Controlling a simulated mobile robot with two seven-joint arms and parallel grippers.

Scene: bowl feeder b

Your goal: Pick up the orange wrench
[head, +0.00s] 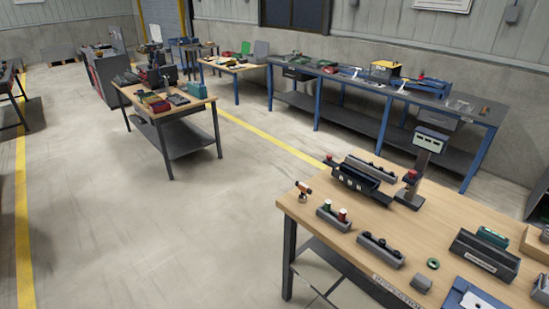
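I cannot make out an orange wrench for certain in the head view. A small orange-brown item (485,110) sits at the right end of the long blue-framed bench, too small to identify. A small orange and dark item (304,188) stands at the left corner of the near wooden table; its shape does not read clearly as a wrench. Neither of my grippers is in view.
The near wooden table (330,240) holds dark trays, a display stand (428,145) and a green ring (433,264). A smaller wooden table (140,103) stands at left. The long bench (465,112) lines the wall. Open concrete floor (200,230) lies between them.

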